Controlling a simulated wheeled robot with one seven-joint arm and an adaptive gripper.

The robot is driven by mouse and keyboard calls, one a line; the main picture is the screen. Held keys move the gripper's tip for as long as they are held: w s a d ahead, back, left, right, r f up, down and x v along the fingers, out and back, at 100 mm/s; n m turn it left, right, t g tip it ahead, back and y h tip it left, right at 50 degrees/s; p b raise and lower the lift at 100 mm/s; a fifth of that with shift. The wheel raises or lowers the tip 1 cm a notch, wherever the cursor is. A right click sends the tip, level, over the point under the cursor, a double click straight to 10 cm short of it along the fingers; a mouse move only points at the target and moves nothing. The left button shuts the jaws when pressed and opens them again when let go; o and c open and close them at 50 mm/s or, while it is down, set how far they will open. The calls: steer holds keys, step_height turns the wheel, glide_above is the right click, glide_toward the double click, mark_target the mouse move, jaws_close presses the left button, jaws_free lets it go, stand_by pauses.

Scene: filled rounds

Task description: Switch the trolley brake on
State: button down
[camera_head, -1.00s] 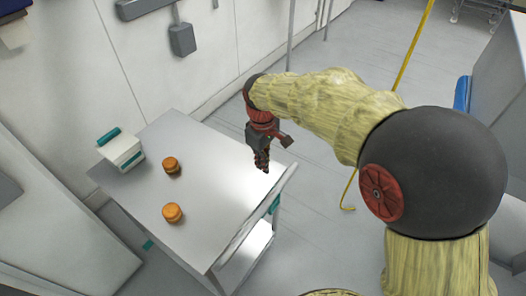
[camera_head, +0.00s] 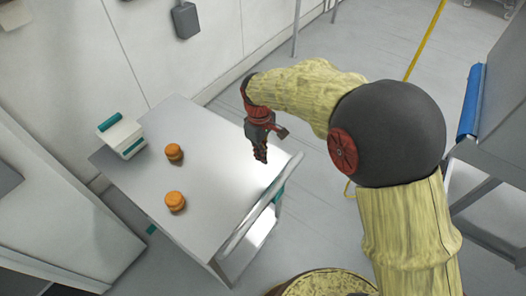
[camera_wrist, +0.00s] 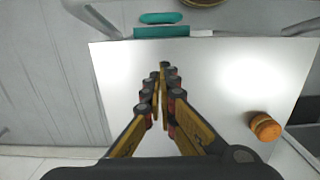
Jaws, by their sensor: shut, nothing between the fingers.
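The trolley (camera_head: 215,172) is a grey metal cart with a flat top and a rail handle (camera_head: 262,212) along its right side. A teal part (camera_head: 279,192) shows under that handle, partly hidden. In the wrist view a teal bar (camera_wrist: 162,31) and a teal oval piece (camera_wrist: 160,17) sit at the trolley's edge; I cannot tell which is the brake or how it is set. My gripper (camera_head: 262,157) points down above the trolley top near its right edge. In the wrist view its fingers (camera_wrist: 164,72) are together and empty, apart from the teal parts.
A wall (camera_head: 150,50) runs behind. A grey bench with a blue roll (camera_head: 471,102) is at right.

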step_height(320, 180, down, 5)
steer(key=shift+s+d+f+b, duration=0.15)
steer(key=shift+f+b, duration=0.05)
steer(key=shift+b, duration=0.4)
steer(key=shift+s+d+b, duration=0.35)
steer(key=shift+s+d, duration=0.65)
steer(key=shift+d, duration=0.25)
steer(key=shift+s+d+f, duration=0.1)
steer(key=shift+d, duration=0.1)
steer(key=shift+s+d+r+p, duration=0.2)
steer(key=shift+s+d+p, duration=0.45)
steer(key=shift+d, duration=0.15)
